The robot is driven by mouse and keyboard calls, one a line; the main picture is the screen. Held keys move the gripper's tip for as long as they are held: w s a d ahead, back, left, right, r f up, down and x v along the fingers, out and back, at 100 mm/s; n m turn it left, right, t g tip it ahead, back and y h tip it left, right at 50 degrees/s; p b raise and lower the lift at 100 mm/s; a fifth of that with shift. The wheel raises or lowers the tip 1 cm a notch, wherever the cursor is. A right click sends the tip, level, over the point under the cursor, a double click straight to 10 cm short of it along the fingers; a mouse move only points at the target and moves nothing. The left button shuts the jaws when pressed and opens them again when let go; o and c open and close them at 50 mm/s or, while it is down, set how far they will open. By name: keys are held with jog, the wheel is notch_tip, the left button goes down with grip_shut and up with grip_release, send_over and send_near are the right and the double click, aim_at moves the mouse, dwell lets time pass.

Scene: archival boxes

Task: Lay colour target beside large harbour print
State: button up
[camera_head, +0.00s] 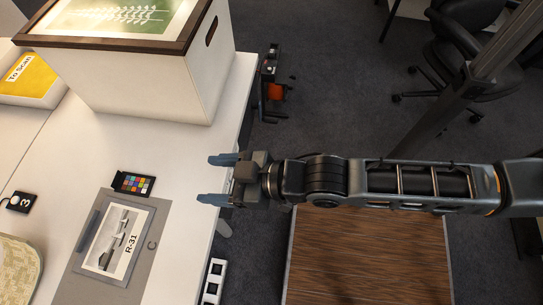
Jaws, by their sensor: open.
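The colour target (134,183), a small dark card with rows of coloured patches, lies on the white table. It is just above the top edge of a grey board marked C. On this board lies a print (115,242) with a grey picture and the label R-31. I cannot tell whether it shows a harbour. My gripper (213,179) is open and empty, its two blue-grey fingers pointing left near the table's right edge. It is to the right of the colour target and apart from it.
A large white box (150,85) with a brown-framed lid stands at the table's back. A yellow "To Scan" folder (30,77) is at the left. A black tag marked 3 (20,202) and a patterned pale item (16,268) lie left of the board (150,247).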

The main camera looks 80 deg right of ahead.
jog(key=s+r, duration=1.1)
jog(key=s, duration=0.2)
jog(key=shift+s+r+t, duration=0.25)
jog(key=shift+s+t, duration=0.05)
jog(key=shift+s, duration=0.1)
jog(key=shift+a, duration=0.15)
